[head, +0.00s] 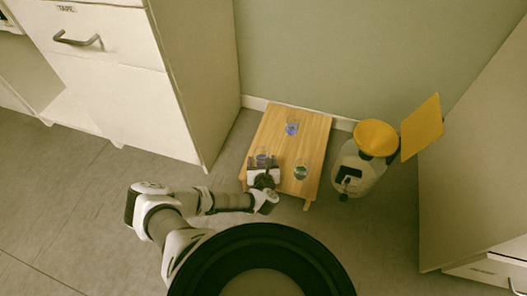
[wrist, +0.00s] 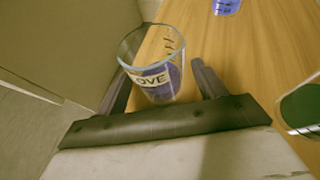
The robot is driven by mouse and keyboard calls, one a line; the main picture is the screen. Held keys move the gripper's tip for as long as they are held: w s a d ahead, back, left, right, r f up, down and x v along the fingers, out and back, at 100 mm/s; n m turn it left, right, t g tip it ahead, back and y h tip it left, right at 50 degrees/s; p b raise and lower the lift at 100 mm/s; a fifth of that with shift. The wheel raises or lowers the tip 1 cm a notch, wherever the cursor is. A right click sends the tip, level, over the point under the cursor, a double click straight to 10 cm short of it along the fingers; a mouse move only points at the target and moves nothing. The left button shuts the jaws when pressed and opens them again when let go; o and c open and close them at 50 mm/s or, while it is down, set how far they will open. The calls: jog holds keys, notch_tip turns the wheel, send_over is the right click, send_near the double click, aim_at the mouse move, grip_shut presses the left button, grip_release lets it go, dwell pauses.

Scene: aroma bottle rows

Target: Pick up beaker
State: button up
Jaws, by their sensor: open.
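A clear glass beaker (wrist: 150,68) with a white label and purple-blue contents stands upright between the open fingers of my gripper (wrist: 160,90) in the wrist view. The label's visible letters read "OVE". In the head view this beaker (head: 262,155) is at the near left of the wooden table, just beyond my gripper (head: 263,168). A second beaker with blue contents (head: 292,126) stands farther back, and its lower part shows at the top of the wrist view (wrist: 227,5). A third beaker with green contents (head: 301,171) stands to the right, partly cut off in the wrist view (wrist: 303,106).
The low wooden table (head: 300,145) has bare surface between the beakers. A white cabinet (head: 185,70) rises on the left, a wall behind.

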jog(key=shift+w+f, duration=0.1)
jog(key=shift+w, duration=0.15)
jog(key=shift+c, duration=0.4)
jog(key=c, duration=1)
notch_tip(320, 180, up, 19)
jog(key=p, duration=0.7)
jog(key=shift+m+h, duration=0.3)
jog(key=shift+h, duration=0.1)
jog(key=s+f, duration=0.1)
jog(key=s, duration=0.2)
jog(key=s+f, duration=0.1)
jog(key=s, duration=0.1)
jog(key=shift+f, duration=0.35)
